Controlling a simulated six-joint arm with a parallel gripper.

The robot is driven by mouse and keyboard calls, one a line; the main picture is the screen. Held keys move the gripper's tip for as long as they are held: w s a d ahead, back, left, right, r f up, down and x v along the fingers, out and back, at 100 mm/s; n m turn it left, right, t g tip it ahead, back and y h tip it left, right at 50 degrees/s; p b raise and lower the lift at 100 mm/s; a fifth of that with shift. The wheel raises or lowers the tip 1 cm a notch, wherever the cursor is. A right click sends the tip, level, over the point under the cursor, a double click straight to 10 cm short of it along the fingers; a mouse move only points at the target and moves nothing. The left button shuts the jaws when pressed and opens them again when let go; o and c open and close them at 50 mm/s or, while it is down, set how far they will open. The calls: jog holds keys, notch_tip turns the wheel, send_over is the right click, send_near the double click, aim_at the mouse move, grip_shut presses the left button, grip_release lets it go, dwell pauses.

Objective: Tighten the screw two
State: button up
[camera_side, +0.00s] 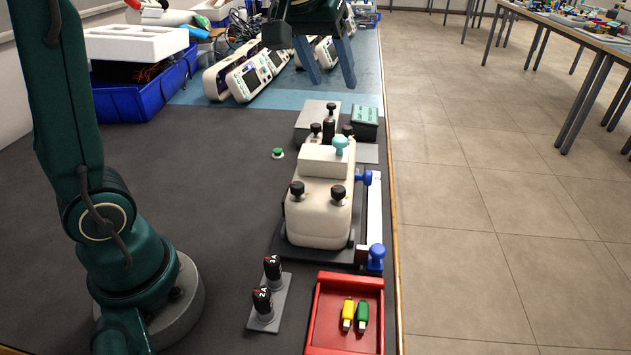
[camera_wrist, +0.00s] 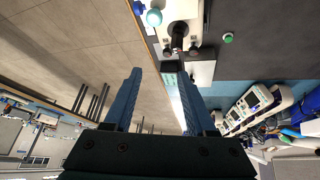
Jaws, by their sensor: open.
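A white device (camera_side: 322,215) stands on a dark base at the middle right of the table. Two black knob-headed screws, a left one (camera_side: 297,188) and a right one (camera_side: 338,193), stand on its near part; which is screw two I cannot tell. More black knobs (camera_side: 328,130) stand at its far end and also show in the wrist view (camera_wrist: 193,50). A pale cyan knob (camera_side: 340,145) is on its top. My gripper (camera_side: 332,85) is open and empty above the far part of the table, beyond the device; its two blue fingers (camera_wrist: 160,76) are wide apart.
Blue knobs (camera_side: 376,256) line the device's right side. A red tray (camera_side: 315,310) holds yellow and green sticks. Two black "2A" pieces (camera_side: 262,302) stand on a grey plate. White handsets (camera_side: 245,80) and a blue bin (camera_side: 145,100) are behind. The table's left middle is mostly clear.

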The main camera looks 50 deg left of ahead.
jog(key=n, duration=0.1)
send_near(347, 129)
jog(key=w+f+g, duration=0.1)
jog(key=w+f, duration=0.1)
jog(key=shift+w+a+g+y, duration=0.15)
jog(key=shift+w+g+y, duration=0.15)
jog(key=shift+g, duration=0.1)
jog(key=shift+x, duration=2.6)
jog(key=shift+s, duration=0.1)
grip_shut()
